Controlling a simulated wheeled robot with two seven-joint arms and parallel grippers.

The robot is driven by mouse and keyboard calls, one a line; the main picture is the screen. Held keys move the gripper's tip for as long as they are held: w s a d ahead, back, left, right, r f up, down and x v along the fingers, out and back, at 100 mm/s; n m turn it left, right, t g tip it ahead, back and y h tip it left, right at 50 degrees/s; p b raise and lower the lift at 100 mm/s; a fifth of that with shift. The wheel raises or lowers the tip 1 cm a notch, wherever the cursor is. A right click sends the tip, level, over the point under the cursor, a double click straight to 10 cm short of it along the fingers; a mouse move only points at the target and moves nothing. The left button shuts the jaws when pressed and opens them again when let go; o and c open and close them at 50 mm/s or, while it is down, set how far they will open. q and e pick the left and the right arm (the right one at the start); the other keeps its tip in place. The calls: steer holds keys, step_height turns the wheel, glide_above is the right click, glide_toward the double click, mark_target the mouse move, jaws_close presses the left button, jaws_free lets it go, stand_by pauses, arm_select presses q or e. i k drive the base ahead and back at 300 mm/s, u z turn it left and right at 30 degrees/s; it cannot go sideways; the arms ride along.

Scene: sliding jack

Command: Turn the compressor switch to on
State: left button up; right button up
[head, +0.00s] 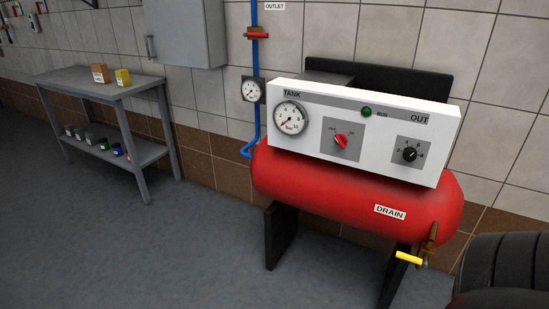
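The compressor has a red tank (340,200) on black legs with a white control panel (440,140) on top. The red rotary switch (341,141) sits on a grey plate in the middle of the panel, its pointer slanted toward the upper left. The small labels above it are too small to read surely. A green run lamp (366,111) is above and right of the switch and looks dark. The TANK gauge (290,118) is at the panel's left. A black OUT knob (410,154) is at its right. Neither of my grippers is in view.
A yellow-handled drain valve (409,258) sticks out at the tank's lower right. A black tire (505,270) stands at the right edge. A blue pipe (254,60) with a red valve handle (257,35) runs up the wall. A grey workbench (130,88) stands left. The floor in front is clear.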

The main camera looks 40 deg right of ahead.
mark_target(341, 140)
steer(key=u, duration=0.25)
steer(key=i, duration=0.8)
steer(key=z, duration=1)
steer(key=i, duration=1.1)
steer(key=z, duration=1.1)
